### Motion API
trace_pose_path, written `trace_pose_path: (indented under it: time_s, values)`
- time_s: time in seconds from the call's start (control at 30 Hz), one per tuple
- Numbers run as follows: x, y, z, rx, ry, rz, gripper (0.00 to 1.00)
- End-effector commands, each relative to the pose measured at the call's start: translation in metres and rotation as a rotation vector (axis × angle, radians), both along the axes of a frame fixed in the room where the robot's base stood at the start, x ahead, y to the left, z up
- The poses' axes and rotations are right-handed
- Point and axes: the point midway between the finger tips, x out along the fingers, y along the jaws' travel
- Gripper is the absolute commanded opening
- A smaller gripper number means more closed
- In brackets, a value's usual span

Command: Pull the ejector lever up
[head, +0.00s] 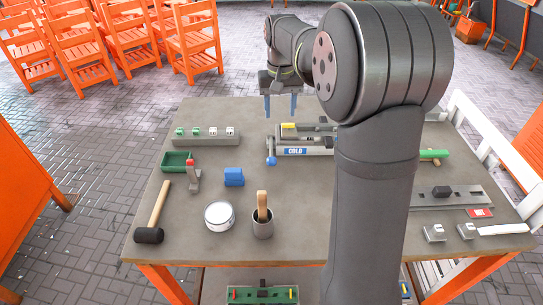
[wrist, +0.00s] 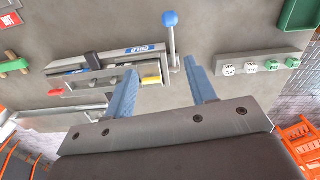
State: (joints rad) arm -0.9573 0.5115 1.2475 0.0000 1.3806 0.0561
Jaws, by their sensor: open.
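A grey device with a blue "COLD" label (head: 296,151) sits at the back middle of the table. A lever with a blue ball knob (head: 271,161) is at its left end in the head view; the knob also shows in the wrist view (wrist: 169,20). A yellow-tipped bar (head: 288,126) lies along the device's back side. The frames do not mark which part is the ejector lever. My gripper (head: 280,113) points down near the device's back left, open and empty. In the wrist view, the yellow tip (wrist: 151,81) appears between its fingers (wrist: 160,68). My arm hides the device's right part.
A grey block with several cube-like pieces (head: 206,137) stands left of the device. A green tray (head: 177,162), blue block (head: 234,177), mallet (head: 149,234), round tin (head: 219,216) and cup (head: 263,225) are nearer.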

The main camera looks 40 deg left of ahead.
Motion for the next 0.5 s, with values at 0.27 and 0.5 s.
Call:
trace_pose_path:
  time_s: [0.27, 0.5]
  values:
    - [-0.028, 0.005, 0.001, -0.002, 0.002, -0.116, 0.51]
    - [-0.028, 0.005, -0.035, -0.006, 0.004, -0.117, 0.51]
